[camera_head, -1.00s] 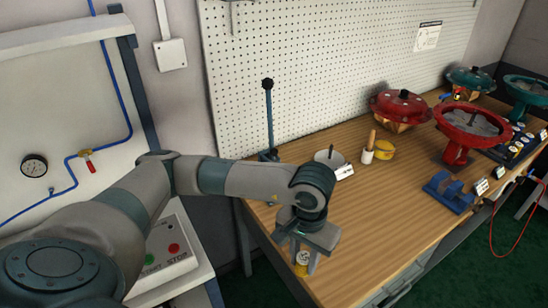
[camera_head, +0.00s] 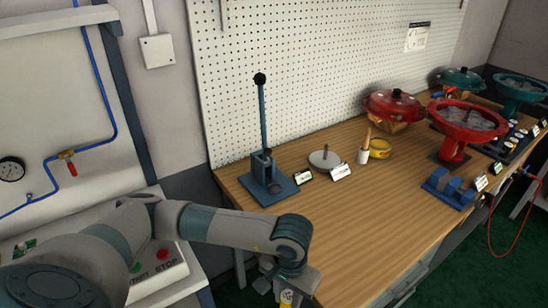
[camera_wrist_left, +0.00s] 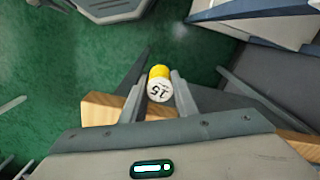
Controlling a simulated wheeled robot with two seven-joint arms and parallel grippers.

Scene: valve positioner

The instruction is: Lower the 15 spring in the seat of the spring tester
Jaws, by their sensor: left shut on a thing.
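The 15 spring (camera_wrist_left: 159,72) is yellow with a white end face marked 15, which shows upside down in the left wrist view. My left gripper (camera_wrist_left: 160,88) is shut on it, one finger on each side. In the head view the gripper (camera_head: 277,291) is at the bottom, by the bench's front left edge, and only part of the spring (camera_head: 287,298) shows. The spring tester (camera_head: 267,178), a blue stand with a tall lever and black knob, stands at the bench's left end, beyond and apart from the gripper. Its seat is hard to make out. My right gripper is not in view.
A blue block (camera_head: 449,189) and red actuator (camera_head: 466,125) stand farther right. The bench middle (camera_head: 380,215) is clear.

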